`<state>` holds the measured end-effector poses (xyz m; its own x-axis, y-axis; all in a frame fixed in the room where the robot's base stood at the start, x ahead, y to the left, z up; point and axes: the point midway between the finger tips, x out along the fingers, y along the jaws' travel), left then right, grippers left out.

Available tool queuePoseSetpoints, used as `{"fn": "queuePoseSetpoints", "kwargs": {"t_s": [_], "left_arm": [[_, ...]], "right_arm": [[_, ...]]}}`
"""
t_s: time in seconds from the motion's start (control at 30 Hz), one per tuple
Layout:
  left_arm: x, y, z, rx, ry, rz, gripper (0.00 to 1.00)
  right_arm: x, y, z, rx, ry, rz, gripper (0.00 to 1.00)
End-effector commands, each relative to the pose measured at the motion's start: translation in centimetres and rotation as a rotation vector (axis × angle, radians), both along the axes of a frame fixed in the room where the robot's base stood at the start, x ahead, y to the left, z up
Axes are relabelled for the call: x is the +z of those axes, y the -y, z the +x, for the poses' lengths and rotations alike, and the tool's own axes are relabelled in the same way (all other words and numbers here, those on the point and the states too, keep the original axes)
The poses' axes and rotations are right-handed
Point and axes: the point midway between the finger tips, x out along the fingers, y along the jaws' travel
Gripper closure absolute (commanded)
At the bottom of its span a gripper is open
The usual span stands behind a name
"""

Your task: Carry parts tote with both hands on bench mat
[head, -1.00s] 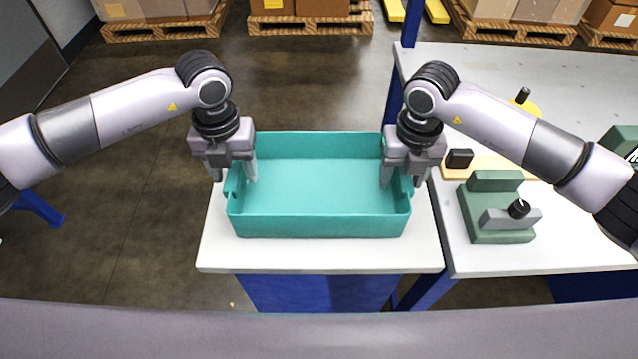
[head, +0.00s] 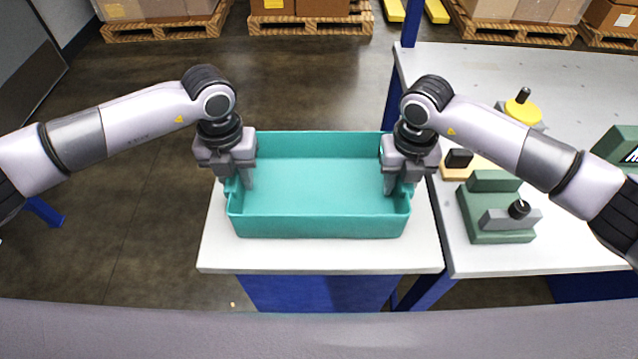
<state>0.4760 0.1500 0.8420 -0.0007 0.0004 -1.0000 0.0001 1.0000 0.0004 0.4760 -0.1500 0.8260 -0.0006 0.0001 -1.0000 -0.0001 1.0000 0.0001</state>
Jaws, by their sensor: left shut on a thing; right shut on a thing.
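The parts tote (head: 318,224) is a teal open box that looks empty. It stands level on a small white-topped table (head: 220,255) with a blue base. My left gripper (head: 238,182) is shut on the tote's left side wall. My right gripper (head: 398,186) is shut on the tote's right side wall. The fingers partly hide both side walls. I cannot make out a separate bench mat.
A larger white bench (head: 590,240) adjoins on the right. It holds a green fixture with a black knob (head: 492,212), a black block (head: 458,158) and a yellow part (head: 522,110). Pallets with boxes (head: 315,20) stand at the back. The floor (head: 130,220) at left is clear.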

Motion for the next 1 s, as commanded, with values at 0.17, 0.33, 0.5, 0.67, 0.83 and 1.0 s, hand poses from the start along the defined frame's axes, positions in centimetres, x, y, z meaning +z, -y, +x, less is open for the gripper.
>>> {"fn": "queuePoseSetpoints", "kwargs": {"t_s": [0.17,0.33,0.5,0.67,0.83,1.0], "left_arm": [[0.6,0.0,0.0,0.0,0.002,-0.001,1.0],[1.7,0.0,0.1,0.0,0.002,-0.001,1.0],[3.3,0.0,0.0,0.0,0.002,-0.001,1.0],[4.6,0.0,0.0,0.0,0.001,-0.001,1.0],[5.1,0.0,0.0,0.0,0.001,-0.001,1.0],[5.1,0.0,0.0,0.0,0.001,-0.001,1.0]], "right_arm": [[0.6,0.0,0.0,0.0,0.001,0.001,1.0],[1.7,0.0,0.0,0.0,0.001,0.001,1.0],[3.3,0.0,0.0,0.0,0.001,0.001,1.0],[4.6,0.0,0.0,0.0,0.001,0.001,1.0],[5.1,0.0,0.0,0.0,0.001,0.0,1.0],[5.0,0.0,0.0,0.0,0.001,0.0,1.0]]}}
